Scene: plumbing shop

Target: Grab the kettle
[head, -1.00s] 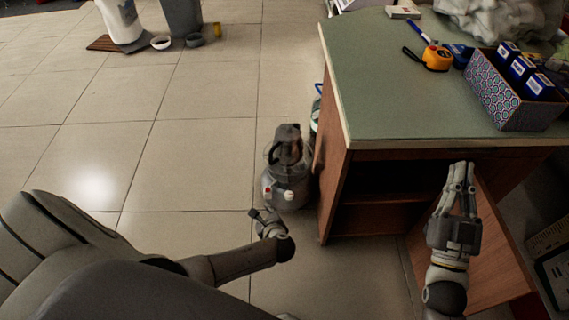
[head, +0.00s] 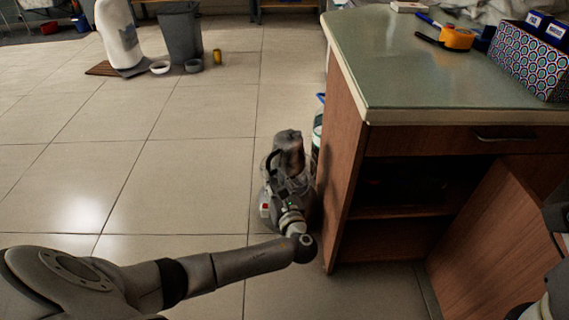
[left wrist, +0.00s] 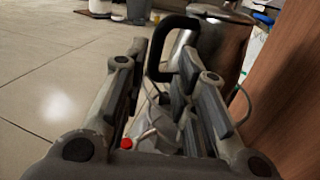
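The kettle (head: 288,160), greyish-brown and metallic with a black handle, is low beside the cabinet's left side. In the left wrist view its shiny body (left wrist: 226,40) and black handle loop (left wrist: 172,42) show ahead of the fingers. My left gripper (head: 288,210) reaches in front of the kettle and covers part of it. In the left wrist view the left gripper's fingers (left wrist: 160,62) are spread apart, with the handle at or just beyond their tips; contact is unclear. Only pieces of my right arm show at the right edge; its gripper is out of view.
A wooden cabinet (head: 345,150) with a green top stands right of the kettle, close to it. A whitish part with a red button (left wrist: 126,143) shows between the fingers.

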